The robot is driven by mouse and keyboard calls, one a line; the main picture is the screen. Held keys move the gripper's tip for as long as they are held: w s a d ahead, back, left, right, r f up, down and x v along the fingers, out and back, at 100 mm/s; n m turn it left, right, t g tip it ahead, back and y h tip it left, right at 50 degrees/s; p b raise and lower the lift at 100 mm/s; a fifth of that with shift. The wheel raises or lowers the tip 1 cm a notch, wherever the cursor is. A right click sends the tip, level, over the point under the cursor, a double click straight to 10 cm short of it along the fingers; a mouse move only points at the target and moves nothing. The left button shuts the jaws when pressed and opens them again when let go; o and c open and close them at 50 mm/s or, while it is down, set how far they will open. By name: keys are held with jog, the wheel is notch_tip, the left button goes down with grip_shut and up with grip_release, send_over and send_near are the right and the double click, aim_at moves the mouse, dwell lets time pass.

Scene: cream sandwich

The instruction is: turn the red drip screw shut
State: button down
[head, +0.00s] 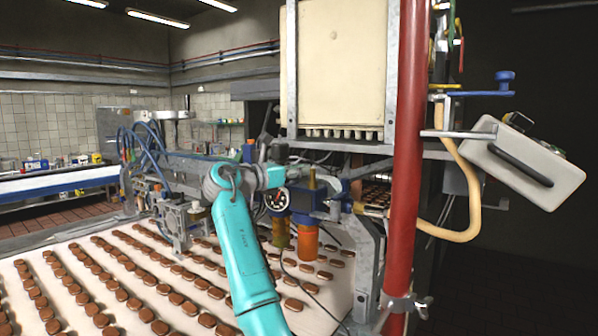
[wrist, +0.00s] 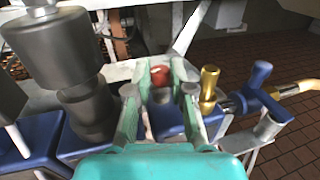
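The red drip screw (wrist: 160,74) shows in the wrist view as a small red cap above a blue block (wrist: 166,119). My gripper (wrist: 159,83) is teal, and its two fingers stand apart to the left and right of the red screw. The fingers look open around it; a gap seems to show on each side, and I cannot tell whether either finger touches it. In the head view my gripper (head: 274,176) is at the air unit with the round gauge (head: 277,199) and the orange bowl (head: 308,241). The red screw cannot be made out there.
A brass fitting (wrist: 209,84) and a blue valve handle (wrist: 259,74) stand close right of my fingers. A dark grey cylinder (wrist: 62,50) stands at the left. In the head view a red post (head: 405,150) rises on the right, and a biscuit conveyor (head: 75,315) runs below.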

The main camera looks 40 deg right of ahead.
jog(key=shift+w, duration=0.1)
jog(key=shift+m+g, duration=0.6)
jog(key=shift+g, duration=0.5)
jog(key=c, duration=1.3)
grip_release()
jog(key=a, duration=1.2)
jog(key=shift+w, duration=0.35)
